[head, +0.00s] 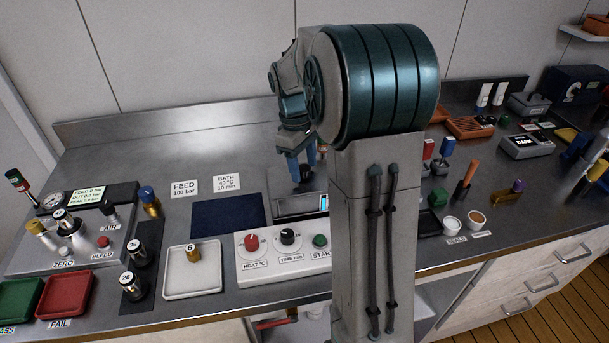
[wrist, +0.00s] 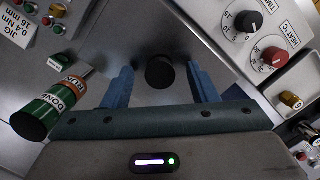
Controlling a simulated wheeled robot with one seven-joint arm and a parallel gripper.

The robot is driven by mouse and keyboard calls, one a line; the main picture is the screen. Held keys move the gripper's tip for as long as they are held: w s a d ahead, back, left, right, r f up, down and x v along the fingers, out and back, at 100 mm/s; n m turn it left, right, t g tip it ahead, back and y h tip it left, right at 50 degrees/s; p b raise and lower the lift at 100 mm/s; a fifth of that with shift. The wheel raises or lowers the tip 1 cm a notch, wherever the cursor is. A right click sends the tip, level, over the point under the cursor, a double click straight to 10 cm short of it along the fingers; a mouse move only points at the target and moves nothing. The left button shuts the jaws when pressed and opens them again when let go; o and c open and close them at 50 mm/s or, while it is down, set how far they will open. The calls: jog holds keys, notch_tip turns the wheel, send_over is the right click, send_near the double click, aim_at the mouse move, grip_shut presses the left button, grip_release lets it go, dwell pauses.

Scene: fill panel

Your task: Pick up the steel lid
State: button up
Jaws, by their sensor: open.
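The steel lid (wrist: 165,97) is a flat grey plate with a dark round knob (wrist: 160,72) standing up from it. In the head view the lid (head: 318,183) lies behind the control panel, partly hidden by my arm. My gripper (wrist: 160,84) is open, its two blue fingers on either side of the knob with a gap to each. In the head view my gripper (head: 303,172) points down over the lid. I cannot tell how far the fingertips are above the lid's surface.
A white panel (head: 270,270) with a red knob, a black knob and a green button stands in front of the lid. A dark blue mat (head: 228,214) and white tray (head: 193,284) lie to the left. A green-and-orange cylinder (wrist: 52,105) shows in the wrist view.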

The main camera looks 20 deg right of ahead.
jog(key=c, duration=1.1)
jog(key=shift+c, duration=0.2)
